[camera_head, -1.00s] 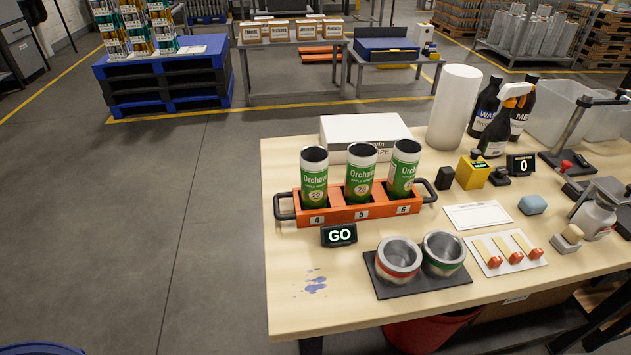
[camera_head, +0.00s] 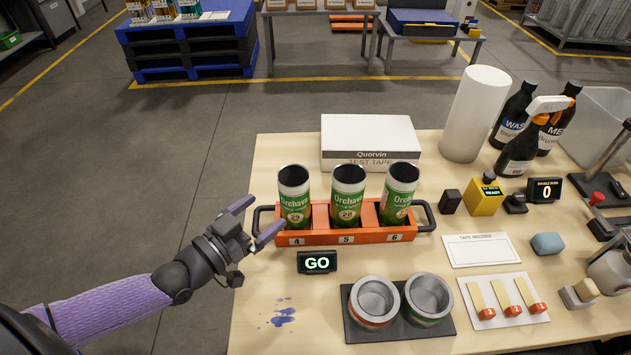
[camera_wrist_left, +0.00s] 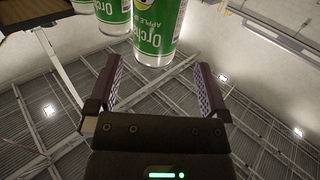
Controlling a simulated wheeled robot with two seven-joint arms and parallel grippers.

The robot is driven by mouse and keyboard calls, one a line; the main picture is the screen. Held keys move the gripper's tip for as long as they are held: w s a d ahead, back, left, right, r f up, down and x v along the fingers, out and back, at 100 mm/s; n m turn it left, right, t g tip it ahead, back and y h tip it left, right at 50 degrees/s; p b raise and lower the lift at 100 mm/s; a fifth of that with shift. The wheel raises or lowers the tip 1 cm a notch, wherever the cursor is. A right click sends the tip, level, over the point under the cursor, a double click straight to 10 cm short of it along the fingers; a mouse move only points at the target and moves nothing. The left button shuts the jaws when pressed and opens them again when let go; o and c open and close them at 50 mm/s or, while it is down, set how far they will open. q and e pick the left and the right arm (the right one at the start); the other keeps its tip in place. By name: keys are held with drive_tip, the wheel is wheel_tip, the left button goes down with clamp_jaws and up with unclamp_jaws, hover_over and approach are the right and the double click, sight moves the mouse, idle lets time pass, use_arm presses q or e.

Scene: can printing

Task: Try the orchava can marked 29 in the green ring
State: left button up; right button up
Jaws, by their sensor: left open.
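Three green and white Orchava cans stand upright in an orange carrier (camera_head: 375,236) in slots 4, 5 and 6. The can in slot 4 (camera_head: 294,200) appears to read 29. The middle can (camera_head: 347,199) appears to read 28, and the right can (camera_head: 398,197) has its number turned partly away. My left gripper (camera_head: 257,219) is open and empty, just left of the slot 4 can, by the carrier's left handle. In the left wrist view a can (camera_wrist_left: 157,30) stands ahead of the open fingers (camera_wrist_left: 157,88). The green ring (camera_head: 428,298) is the right holder on a dark mat; the red ring (camera_head: 373,302) is beside it. Both are empty.
A GO sign (camera_head: 317,262) stands in front of the carrier. A white box (camera_head: 368,140) is behind the cans. A white roll (camera_head: 474,115), dark bottles and a yellow device (camera_head: 485,196) are at the right. The table's front left is clear except for blue stains (camera_head: 281,317).

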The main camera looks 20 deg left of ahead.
sight(283, 199)
use_arm(q)
drive_tip(key=b+x, duration=0.1)
drive_tip(key=x, duration=0.3)
drive_tip(key=shift+s+d, duration=0.1)
drive_tip(key=b+x, duration=0.1)
drive_tip(key=x, duration=0.3)
drive_tip(key=shift+d, duration=0.2)
drive_tip(key=shift+r, duration=0.1)
use_arm(e)
drive_tip(key=s+f, duration=0.1)
drive_tip(key=s+a+f, duration=0.1)
drive_tip(key=s, duration=0.1)
drive_tip(key=shift+f, duration=0.15)
use_arm(q)
drive_tip(key=shift+c, duration=0.4)
drive_tip(key=c, duration=0.9)
wheel_tip(283, 199, up, 10)
drive_tip(key=p, duration=0.5)
drive_tip(key=shift+r+p, duration=0.2)
drive_tip(key=shift+p, duration=0.15)
wheel_tip(283, 199, up, 7)
drive_tip(key=p, duration=0.6)
drive_tip(key=shift+f+p, duration=0.2)
drive_tip(key=shift+p, duration=0.1)
use_arm(e)
wheel_tip(283, 199, up, 12)
drive_tip(key=w, duration=0.1)
drive_tip(key=shift+a, duration=0.3)
